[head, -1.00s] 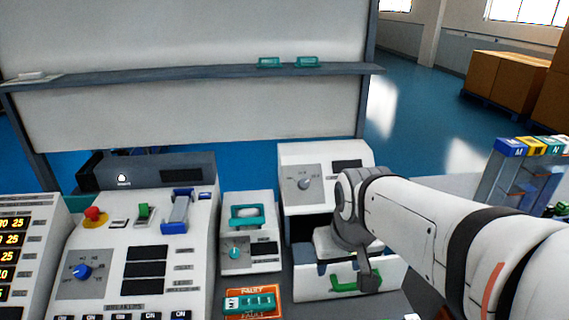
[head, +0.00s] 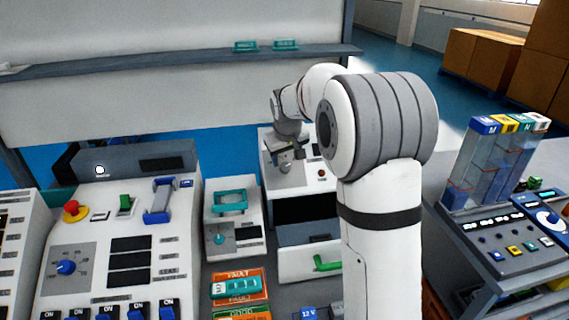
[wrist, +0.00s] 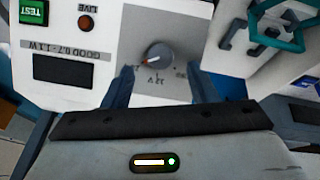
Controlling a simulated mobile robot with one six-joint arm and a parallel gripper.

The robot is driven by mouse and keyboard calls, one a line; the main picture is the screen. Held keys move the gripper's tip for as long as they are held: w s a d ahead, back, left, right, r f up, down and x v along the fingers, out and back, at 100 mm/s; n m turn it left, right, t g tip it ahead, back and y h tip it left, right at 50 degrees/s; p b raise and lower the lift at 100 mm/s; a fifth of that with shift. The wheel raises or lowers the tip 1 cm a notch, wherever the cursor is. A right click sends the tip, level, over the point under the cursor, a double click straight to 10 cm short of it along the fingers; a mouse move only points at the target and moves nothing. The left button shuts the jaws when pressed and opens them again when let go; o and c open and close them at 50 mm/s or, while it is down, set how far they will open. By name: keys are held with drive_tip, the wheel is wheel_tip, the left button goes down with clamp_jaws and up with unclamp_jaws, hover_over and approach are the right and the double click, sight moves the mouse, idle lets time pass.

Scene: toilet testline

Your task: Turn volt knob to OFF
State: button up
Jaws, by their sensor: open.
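A round grey knob (wrist: 157,57) with an orange-red pointer mark sits on a grey plate of a white tester (wrist: 90,75) in the wrist view, which shows it upside down. The pointer aims left and slightly down there. The labels around it are too small to read surely. My gripper (wrist: 162,87) is open, its two dark fingers on either side of the knob's lower edge, with nothing held; contact with the knob cannot be told. In the head view my gripper (head: 288,155) is at the front of the tester and mostly covers the knob.
A white unit with a teal handle and teal knob (head: 219,239) stands to the left. Further left is a panel with a blue knob (head: 66,267) and a red button (head: 72,209). A drawer with a green handle (head: 326,263) is below the tester. Clear tubes (head: 490,170) stand right.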

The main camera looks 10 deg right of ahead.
sight(286, 166)
drive_tip(key=shift+x, duration=2.4)
drive_tip(key=shift+s, duration=0.1)
drive_tip(key=shift+c, duration=0.2)
drive_tip(key=c, duration=0.9)
